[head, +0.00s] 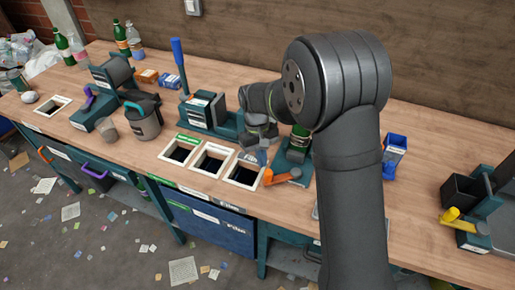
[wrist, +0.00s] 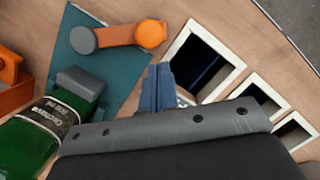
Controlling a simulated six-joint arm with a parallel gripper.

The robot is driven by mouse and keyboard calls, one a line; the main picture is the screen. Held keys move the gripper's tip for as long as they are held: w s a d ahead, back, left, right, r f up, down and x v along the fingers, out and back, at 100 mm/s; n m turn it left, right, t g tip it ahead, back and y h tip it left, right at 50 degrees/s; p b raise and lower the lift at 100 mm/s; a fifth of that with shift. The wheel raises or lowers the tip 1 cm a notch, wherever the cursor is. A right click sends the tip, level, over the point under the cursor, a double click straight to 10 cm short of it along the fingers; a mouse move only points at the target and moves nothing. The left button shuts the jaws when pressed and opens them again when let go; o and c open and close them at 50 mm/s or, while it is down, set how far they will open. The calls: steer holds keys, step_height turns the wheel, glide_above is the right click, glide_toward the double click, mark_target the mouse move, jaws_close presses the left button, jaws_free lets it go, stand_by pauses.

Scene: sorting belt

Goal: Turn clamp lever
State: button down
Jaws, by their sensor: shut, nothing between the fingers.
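The clamp lever (head: 281,176) is orange with a round grey hub, on a teal base plate (head: 289,166) right of the square bench openings. In the wrist view the lever (wrist: 122,36) lies across the plate (wrist: 120,75), its orange knob at the right end. A grey clamp block (wrist: 80,83) touches or nearly touches a green labelled bottle (wrist: 35,135); the exact contact is unclear. My gripper (wrist: 160,82) has its blue fingers shut and empty, below the lever in the wrist view and apart from it. In the head view my gripper (head: 262,157) is just left of the plate.
Framed square openings (head: 212,160) lie left of the lever. A teal device with an upright blue handle (head: 179,65) stands behind them. A blue box (head: 394,152) and a device with a yellow lever (head: 449,215) are on the right. Bare bench lies between these two.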

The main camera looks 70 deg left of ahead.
steer(key=shift+d, duration=0.6)
steer(key=shift+d, duration=0.1)
steer(key=shift+s+d+n, duration=0.1)
steer(key=shift+d+n, duration=0.1)
steer(key=shift+n, duration=0.2)
steer(key=shift+d, duration=0.2)
steer(key=shift+s+d+n+t, duration=0.15)
steer(key=shift+d+n, duration=0.3)
steer(key=shift+n, duration=0.15)
steer(key=shift+s+d+n+t, duration=0.15)
steer(key=shift+d+n, duration=0.25)
steer(key=shift+n, duration=0.2)
steer(key=shift+d+n+t+y, duration=0.3)
steer(key=shift+d+n+t, duration=0.1)
steer(key=shift+d+n, duration=1.25)
steer(key=shift+a, duration=0.1)
